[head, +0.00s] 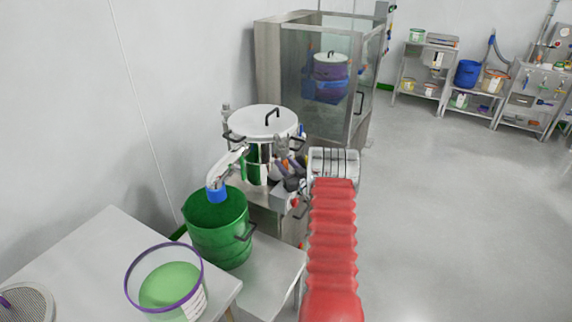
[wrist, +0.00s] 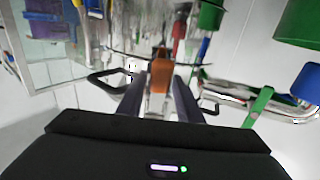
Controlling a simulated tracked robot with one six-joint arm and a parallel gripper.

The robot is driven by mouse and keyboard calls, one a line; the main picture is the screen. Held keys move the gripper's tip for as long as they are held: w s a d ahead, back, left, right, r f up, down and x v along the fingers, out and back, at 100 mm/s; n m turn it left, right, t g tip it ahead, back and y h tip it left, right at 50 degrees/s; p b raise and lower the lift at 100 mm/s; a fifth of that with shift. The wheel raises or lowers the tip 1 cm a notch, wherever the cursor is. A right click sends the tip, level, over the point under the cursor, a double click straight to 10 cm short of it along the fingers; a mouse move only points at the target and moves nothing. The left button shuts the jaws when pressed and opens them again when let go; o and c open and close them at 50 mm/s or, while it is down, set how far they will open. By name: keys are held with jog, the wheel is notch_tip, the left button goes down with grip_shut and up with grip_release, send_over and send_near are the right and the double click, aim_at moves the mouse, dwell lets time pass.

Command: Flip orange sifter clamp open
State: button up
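The orange sifter clamp (wrist: 161,72) shows in the wrist view, upright between and beyond the tips of my gripper (wrist: 158,90). The two dark fingers stand apart, one on each side of the clamp. I see a gap on the left side; on the right the finger is very close, and I cannot tell if it touches. In the head view the sifter (head: 264,122) has a round steel lid with a black handle. My arm reaches its right side, and the orange clamp cannot be made out there.
A steel spout runs from the sifter to a green bucket (head: 217,232) at its lower left. A purple-rimmed tub (head: 165,281) stands on the near table (head: 95,250). A glass-fronted cabinet (head: 330,85) stands behind the sifter. The floor at right is clear.

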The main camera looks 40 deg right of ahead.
grip_shut()
jog(key=shift+d, duration=0.1)
